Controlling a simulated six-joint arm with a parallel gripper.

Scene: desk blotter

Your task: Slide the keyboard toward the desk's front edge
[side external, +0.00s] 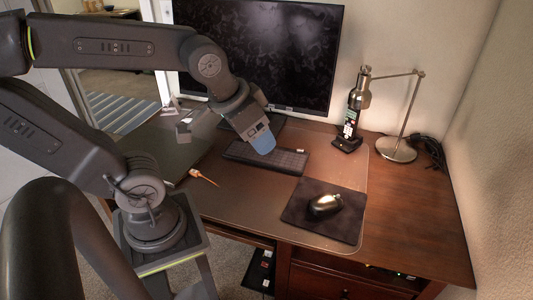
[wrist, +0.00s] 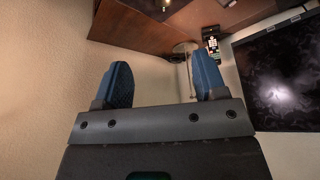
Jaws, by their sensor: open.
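The dark keyboard (side external: 290,160) lies flat on the desk blotter (side external: 235,195), in front of the monitor and behind the mouse pad. My gripper (side external: 263,148) is over the middle of the keyboard in the side view, its blue fingers covering part of it. I cannot tell whether the fingers touch the keys. In the wrist view my gripper (wrist: 162,82) shows two blue fingers spread apart with nothing between them. The keyboard cannot be made out in the wrist view.
A mouse (side external: 325,205) rests on a dark mouse pad (side external: 298,212) to the front right. An orange-handled item (side external: 203,177) lies to the left. The monitor (side external: 290,60) stands behind. A cordless phone (side external: 349,130) and lamp (side external: 397,150) stand at the right back.

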